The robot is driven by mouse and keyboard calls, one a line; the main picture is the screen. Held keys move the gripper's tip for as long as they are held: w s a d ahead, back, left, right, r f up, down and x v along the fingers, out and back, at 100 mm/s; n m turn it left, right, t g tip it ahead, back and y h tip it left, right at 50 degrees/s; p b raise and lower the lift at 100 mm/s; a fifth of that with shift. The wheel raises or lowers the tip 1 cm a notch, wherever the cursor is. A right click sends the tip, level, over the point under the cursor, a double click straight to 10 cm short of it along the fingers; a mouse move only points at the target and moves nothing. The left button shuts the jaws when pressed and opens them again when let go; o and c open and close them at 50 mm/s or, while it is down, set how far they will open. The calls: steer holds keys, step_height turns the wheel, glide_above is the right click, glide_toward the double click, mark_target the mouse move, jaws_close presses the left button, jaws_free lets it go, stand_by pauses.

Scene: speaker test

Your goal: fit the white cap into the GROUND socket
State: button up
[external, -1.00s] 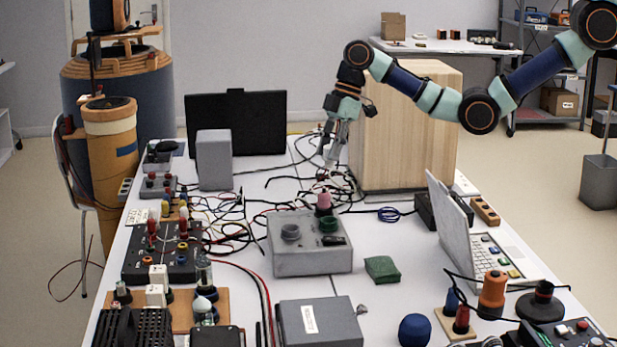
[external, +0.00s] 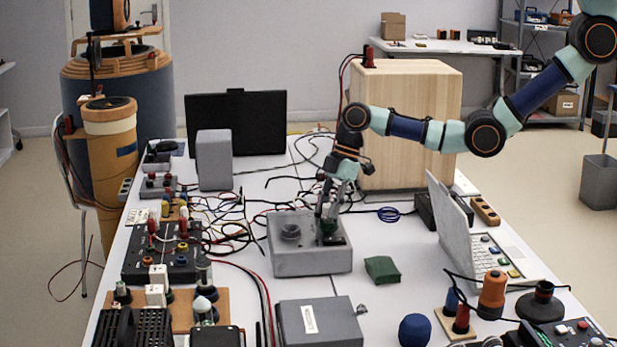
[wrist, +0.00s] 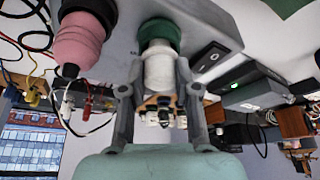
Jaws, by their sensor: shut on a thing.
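My gripper (external: 328,228) is down at the grey box (external: 305,262), over its right part. In the wrist view, my gripper (wrist: 158,100) is shut on the white cap (wrist: 158,68), a short white cylinder between the two fingers. The cap's far end meets the green ring-shaped socket (wrist: 160,32) on the box. I cannot tell how deep it sits in it. No GROUND label is readable. In the external view my fingers hide the cap and most of the green socket.
A pink connector (wrist: 80,40) stands close to the left finger in the wrist view. A grey round fitting (external: 290,232) is on the box's left side. Loose cables (external: 225,225) lie to the left. A green pouch (external: 382,269) lies right of the box. A wooden block (external: 420,130) stands behind.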

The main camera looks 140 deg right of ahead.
steer(key=shift+f, duration=0.3)
steer(key=o, duration=0.9)
steer(key=shift+o, duration=0.2)
steer(key=shift+r, duration=0.45)
steer(key=p+v, duration=0.3)
steer(key=v, duration=0.8)
steer(key=shift+s+r, duration=0.25)
steer(key=shift+r, duration=0.1)
